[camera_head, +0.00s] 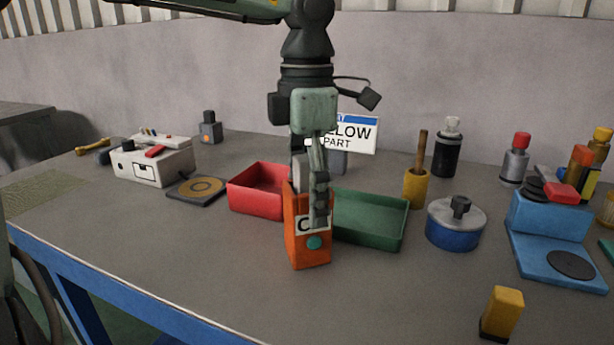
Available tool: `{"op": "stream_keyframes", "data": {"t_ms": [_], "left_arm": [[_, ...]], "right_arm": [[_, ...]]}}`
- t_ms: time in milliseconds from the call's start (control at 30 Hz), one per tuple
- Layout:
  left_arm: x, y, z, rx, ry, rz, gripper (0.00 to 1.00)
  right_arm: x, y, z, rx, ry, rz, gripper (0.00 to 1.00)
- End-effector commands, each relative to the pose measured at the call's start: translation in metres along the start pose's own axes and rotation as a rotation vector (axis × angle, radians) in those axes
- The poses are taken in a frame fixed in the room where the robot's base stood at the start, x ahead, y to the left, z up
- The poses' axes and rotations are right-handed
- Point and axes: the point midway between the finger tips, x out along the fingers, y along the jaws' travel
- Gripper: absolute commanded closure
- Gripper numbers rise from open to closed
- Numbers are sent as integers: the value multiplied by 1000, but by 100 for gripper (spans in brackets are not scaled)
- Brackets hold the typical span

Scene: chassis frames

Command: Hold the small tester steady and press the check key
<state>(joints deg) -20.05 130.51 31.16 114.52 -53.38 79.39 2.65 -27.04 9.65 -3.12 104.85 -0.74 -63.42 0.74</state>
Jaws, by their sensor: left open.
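The small tester is an upright orange box (309,253) standing near the middle of the table. Its front carries a white label, partly covered, with a letter C showing. Below the label is a round teal key (314,242). My left gripper (309,195) points down over the tester from above. It is open, with one finger in front of the tester's upper part and hiding some of the label. The other finger is mostly hidden behind. I cannot tell whether either finger touches the tester. My right gripper is not in view.
A red tray (250,204) lies left of the tester and a green tray (375,237) right. A white box device (170,168) stands far left. A blue pot (455,232), a blue device (548,222) and a yellow block (502,310) are right.

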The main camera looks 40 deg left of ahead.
Motion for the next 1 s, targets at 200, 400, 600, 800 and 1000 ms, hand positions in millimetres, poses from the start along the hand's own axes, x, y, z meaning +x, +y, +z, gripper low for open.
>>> {"op": "stream_keyframes", "data": {"t_ms": [200,400,600,800,1000], "left_arm": [[1,0,0,0,-1,0,28],[1,0,0,0,-1,0,47],[1,0,0,0,-1,0,72],[0,0,0,0,-1,0,88],[0,0,0,0,-1,1,88]], "right_arm": [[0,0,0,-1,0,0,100],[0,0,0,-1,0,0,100],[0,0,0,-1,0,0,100],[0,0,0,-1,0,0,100],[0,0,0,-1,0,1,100]]}}
